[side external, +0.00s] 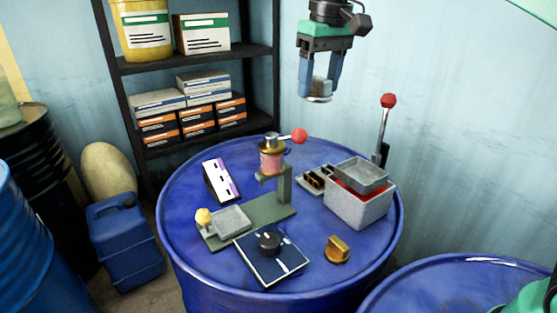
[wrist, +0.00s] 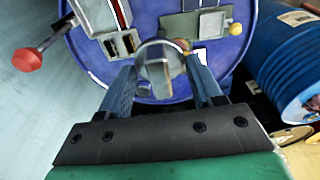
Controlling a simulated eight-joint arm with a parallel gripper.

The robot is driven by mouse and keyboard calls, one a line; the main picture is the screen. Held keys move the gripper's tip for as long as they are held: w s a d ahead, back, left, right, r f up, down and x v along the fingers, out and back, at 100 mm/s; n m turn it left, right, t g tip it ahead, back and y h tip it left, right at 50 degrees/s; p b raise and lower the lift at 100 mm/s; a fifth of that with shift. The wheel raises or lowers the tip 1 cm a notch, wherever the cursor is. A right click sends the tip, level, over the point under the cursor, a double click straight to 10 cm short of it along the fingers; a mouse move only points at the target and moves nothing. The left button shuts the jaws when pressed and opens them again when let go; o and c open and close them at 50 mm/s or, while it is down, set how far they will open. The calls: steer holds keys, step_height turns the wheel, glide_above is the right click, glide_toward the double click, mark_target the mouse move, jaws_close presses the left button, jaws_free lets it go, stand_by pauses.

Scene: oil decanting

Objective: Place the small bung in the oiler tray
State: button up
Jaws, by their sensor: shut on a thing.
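My gripper (side external: 319,88) is shut on a grey metal bung (side external: 319,96) with a round flange and an upright grip, held high above the blue drum top. In the wrist view the bung (wrist: 157,70) sits between the two fingers (wrist: 160,85). A brass bung (side external: 338,249) stands on the drum's front right. A shallow grey tray (side external: 231,219) with a yellow knob lies at the left end of a green stand. Another grey tray (side external: 362,173) sits over a red-lined box at the right. I cannot tell which tray is the oiler's.
The stand carries a copper-coloured pot (side external: 271,160) with a red-ball lever. A dark dial panel (side external: 270,257), a slotted block (side external: 316,180), a purple-edged label block (side external: 221,181) and a tall red-knobbed lever (side external: 385,130) surround it. A shelf (side external: 200,61) stands behind.

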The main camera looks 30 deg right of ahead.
steer(key=w+a+f+n, duration=0.4)
steer(key=w+a+f, duration=0.2)
steer(key=f, duration=0.1)
steer(key=n+y, duration=0.1)
steer(key=n, duration=0.3)
glide_toward(228, 221)
steer(key=shift+n, duration=0.5)
steer(key=f, duration=0.6)
steer(key=shift+w+a+f, duration=0.2)
steer(key=shift+w+a, duration=0.15)
steer(key=shift+w, duration=0.05)
steer(key=shift+f, duration=0.1)
steer(key=o, duration=1.3)
step_height(228, 221, up, 12)
steer(key=s+d, duration=0.1)
